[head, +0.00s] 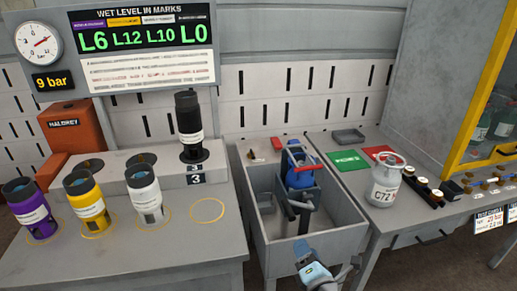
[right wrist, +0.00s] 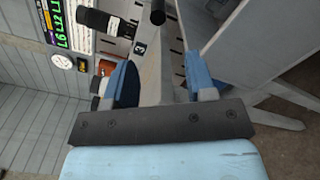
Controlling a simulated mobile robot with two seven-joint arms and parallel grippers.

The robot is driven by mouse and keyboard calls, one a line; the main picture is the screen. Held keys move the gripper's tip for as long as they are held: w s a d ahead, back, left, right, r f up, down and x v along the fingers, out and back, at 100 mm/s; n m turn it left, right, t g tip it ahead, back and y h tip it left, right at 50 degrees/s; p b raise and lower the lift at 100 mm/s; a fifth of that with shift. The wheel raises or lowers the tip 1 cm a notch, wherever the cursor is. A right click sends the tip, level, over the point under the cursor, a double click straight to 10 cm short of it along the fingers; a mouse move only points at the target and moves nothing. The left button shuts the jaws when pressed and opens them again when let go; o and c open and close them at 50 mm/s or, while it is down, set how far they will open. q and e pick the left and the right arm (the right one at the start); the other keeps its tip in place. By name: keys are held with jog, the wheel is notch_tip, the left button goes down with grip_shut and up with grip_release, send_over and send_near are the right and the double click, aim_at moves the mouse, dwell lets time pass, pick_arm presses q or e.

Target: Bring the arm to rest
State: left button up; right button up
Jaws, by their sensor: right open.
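My right gripper (head: 308,262) is in the head view at the bottom, in front of the grey bin's (head: 349,240) front edge. In the right wrist view (right wrist: 160,82) its two blue fingers stand apart with nothing held between them. My left gripper is in neither view. A black cylinder (head: 189,122) stands upright on the raised step above the number 3 plate, and it also shows sideways in the right wrist view (right wrist: 92,20). Purple (head: 33,212), yellow (head: 88,205) and white (head: 145,193) cylinders stand on the left table's lower level.
The right table (head: 412,222) carries a white canister (head: 385,183), green (head: 348,160) and red cards, and a dark rack. An empty yellow ring (head: 207,210) marks the left table. A sign board (head: 140,45) hangs behind.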

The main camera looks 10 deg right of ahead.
jog(key=s+f+m+g+y, duration=0.1)
jog(key=s+f+m+g, duration=0.4)
jog(key=s+m, duration=0.65)
jog(key=s+f+m+g+y, duration=0.1)
jog(key=s+f+m+g, duration=0.1)
jog(key=s+f+m, duration=0.7)
pick_arm(q)
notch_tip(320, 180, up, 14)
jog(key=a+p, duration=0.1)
jog(key=p, duration=1.6)
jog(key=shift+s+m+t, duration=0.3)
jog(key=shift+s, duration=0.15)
pick_arm(e)
notch_tip(320, 180, up, 16)
jog(key=s+m, duration=0.1)
jog(key=m, duration=0.1)
jog(key=shift+s+d, duration=0.2)
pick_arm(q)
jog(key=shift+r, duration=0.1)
pick_arm(e)
jog(key=shift+r, duration=0.1)
